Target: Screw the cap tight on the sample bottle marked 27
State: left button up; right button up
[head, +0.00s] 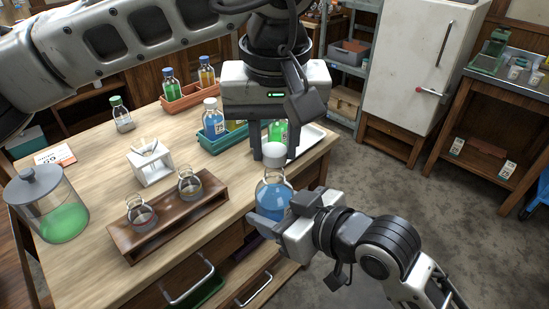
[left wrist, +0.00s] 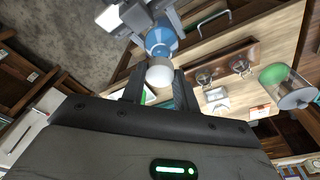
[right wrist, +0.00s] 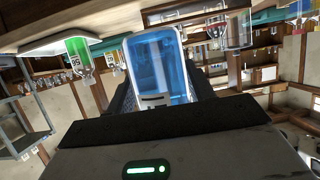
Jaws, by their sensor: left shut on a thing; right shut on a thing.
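A clear bottle of blue liquid (head: 272,194) is held upright at the table's front right edge. My right gripper (head: 281,210) comes from the right, shut on the bottle's body. In the right wrist view the blue bottle (right wrist: 158,66) shows dark marks low on its side; I cannot read its number there.
A teal rack (head: 212,143) with bottles and a white tray (head: 309,138) lie behind the bottle. A brown wooden rack (head: 170,218) with two flasks stands left of it. A large jar of green liquid (head: 62,218) is at far left. Floor is open at right.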

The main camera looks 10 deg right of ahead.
aim_at(271, 150)
pick_arm(q)
jog(key=shift+f, duration=0.9)
jog(key=shift+f, duration=0.55)
jog(key=m, duration=0.5)
jog(key=shift+a+m+h, duration=0.15)
jog(key=shift+m+h, duration=0.15)
jog(key=shift+h, duration=0.1)
jog(key=m, duration=0.4)
jog(key=shift+w+g, duration=0.1)
jog(key=shift+g, duration=0.2)
jog(key=m, duration=0.3)
jog(key=shift+h, duration=0.3)
